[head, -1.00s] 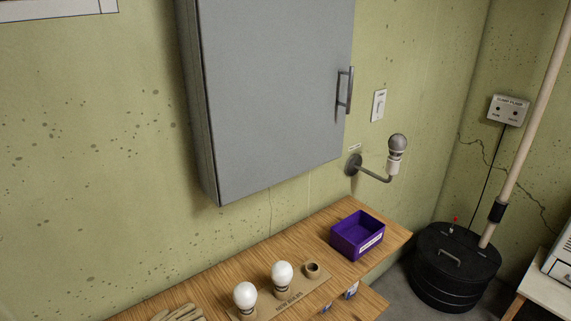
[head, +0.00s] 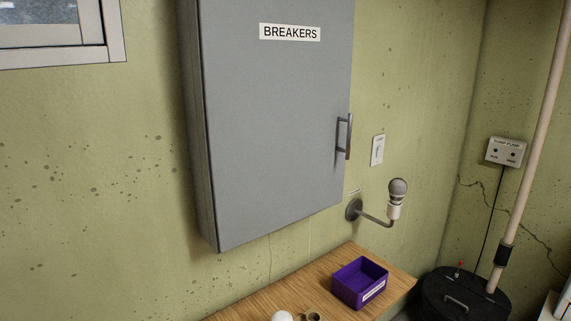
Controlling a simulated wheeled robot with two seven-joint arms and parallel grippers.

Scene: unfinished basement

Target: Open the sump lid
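The sump lid is the round black top (head: 438,287) of the sump barrel at the lower right in the head view. It looks shut, lying flat. A grey handle (head: 456,303) lies on its near part. A small red-tipped piece (head: 460,266) stands on its far side, and a pale pipe (head: 531,170) with a black collar rises from its right. The barrel's lower body is cut off by the bottom edge. Neither of my grippers is in view.
A grey breaker cabinet (head: 275,130) hangs on the wall above a wooden bench (head: 262,302). The bench holds a purple bin (head: 340,287) and a white bulb (head: 282,316). A wall lamp (head: 397,190) juts out. A sump pump box (head: 507,151) hangs above the barrel.

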